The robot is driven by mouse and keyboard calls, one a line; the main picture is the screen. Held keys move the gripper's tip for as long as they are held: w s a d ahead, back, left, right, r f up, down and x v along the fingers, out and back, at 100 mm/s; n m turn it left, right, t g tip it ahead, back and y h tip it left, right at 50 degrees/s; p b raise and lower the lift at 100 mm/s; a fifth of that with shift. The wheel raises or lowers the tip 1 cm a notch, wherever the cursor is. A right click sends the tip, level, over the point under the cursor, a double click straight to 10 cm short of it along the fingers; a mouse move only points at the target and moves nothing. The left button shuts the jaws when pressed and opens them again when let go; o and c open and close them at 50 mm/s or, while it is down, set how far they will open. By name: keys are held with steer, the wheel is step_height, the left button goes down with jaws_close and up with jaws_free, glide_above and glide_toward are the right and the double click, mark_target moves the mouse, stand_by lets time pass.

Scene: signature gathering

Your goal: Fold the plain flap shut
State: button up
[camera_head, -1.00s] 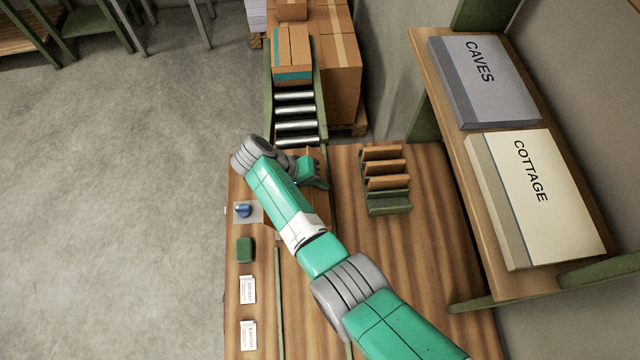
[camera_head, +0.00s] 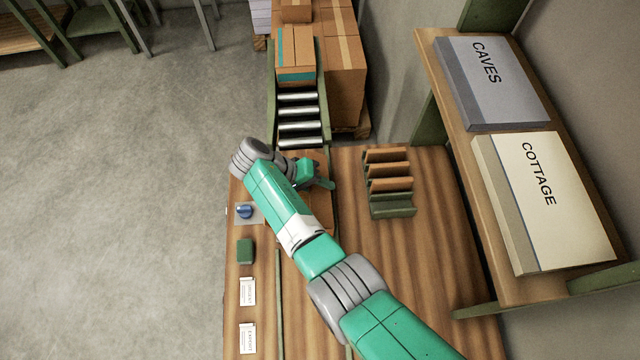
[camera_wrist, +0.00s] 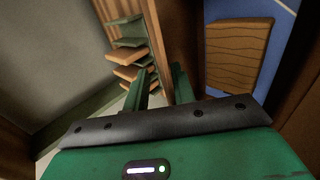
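A brown carton (camera_head: 327,214) lies on the bench, mostly hidden under my arm in the head view. My gripper (camera_head: 326,183) is low over its far end, fingers pointing right. In the wrist view the two green fingers of my gripper (camera_wrist: 160,72) stand apart with a gap between them. A brown strip shows in that gap; I cannot tell whether it is a flap or the bench. To the right in the wrist view is a wood-grained brown panel (camera_wrist: 237,55) against a blue surface. I cannot tell which flap is the plain one.
A rack with brown and green slats (camera_head: 389,183) stands right of my gripper. A roller conveyor (camera_head: 299,115) with a taped box (camera_head: 296,58) is beyond. A blue knob (camera_head: 244,211), green block (camera_head: 245,251) and white cards (camera_head: 247,292) line the left edge. Shelf boxes (camera_head: 545,195) are right.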

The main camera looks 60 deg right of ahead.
steer(key=v, duration=0.8)
steer(key=shift+s, duration=0.1)
